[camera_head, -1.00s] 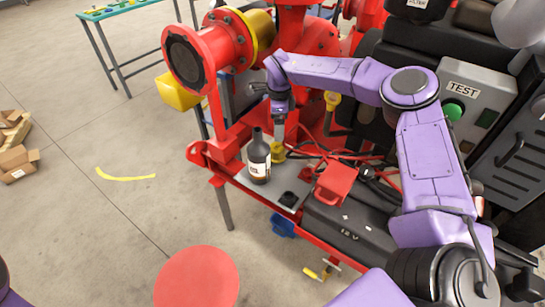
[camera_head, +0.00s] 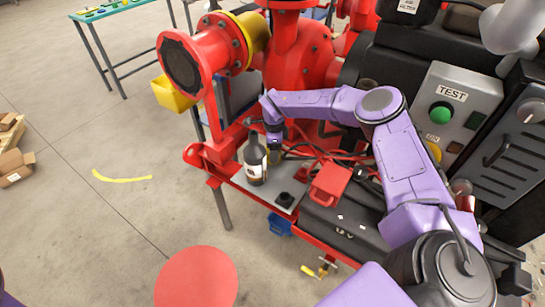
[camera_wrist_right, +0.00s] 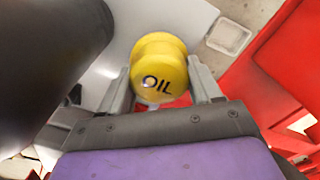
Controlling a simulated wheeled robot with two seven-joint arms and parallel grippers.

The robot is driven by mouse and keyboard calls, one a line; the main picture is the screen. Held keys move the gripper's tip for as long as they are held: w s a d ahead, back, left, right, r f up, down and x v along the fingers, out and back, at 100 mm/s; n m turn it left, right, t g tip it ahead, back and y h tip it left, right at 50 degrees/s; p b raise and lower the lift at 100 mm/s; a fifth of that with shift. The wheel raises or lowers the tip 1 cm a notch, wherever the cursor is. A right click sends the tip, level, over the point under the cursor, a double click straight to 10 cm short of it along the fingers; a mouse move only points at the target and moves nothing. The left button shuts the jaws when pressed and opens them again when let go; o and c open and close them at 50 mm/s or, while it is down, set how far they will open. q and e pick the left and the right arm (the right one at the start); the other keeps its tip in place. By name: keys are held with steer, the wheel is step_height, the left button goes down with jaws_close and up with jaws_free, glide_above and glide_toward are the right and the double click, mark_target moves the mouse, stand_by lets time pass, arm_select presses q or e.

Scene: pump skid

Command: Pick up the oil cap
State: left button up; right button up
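The yellow oil cap (camera_wrist_right: 158,75), lettered "OIL", sits between the two fingers of my right gripper in the right wrist view. The fingers flank it closely; whether both press on it I cannot tell. In the head view my right gripper (camera_head: 273,140) points down over the cap, which is mostly hidden behind the fingers and the bottle. My left gripper is not in view.
A dark bottle (camera_head: 255,162) stands close left of the gripper, on the grey shelf of the red skid. A red box-like part (camera_head: 329,184) and cables lie to the right. A green-button TEST panel (camera_head: 455,105) stands further right.

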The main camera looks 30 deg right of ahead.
steer(key=c, duration=0.5)
step_height(320, 180, up, 10)
steer(key=shift+b, duration=0.75)
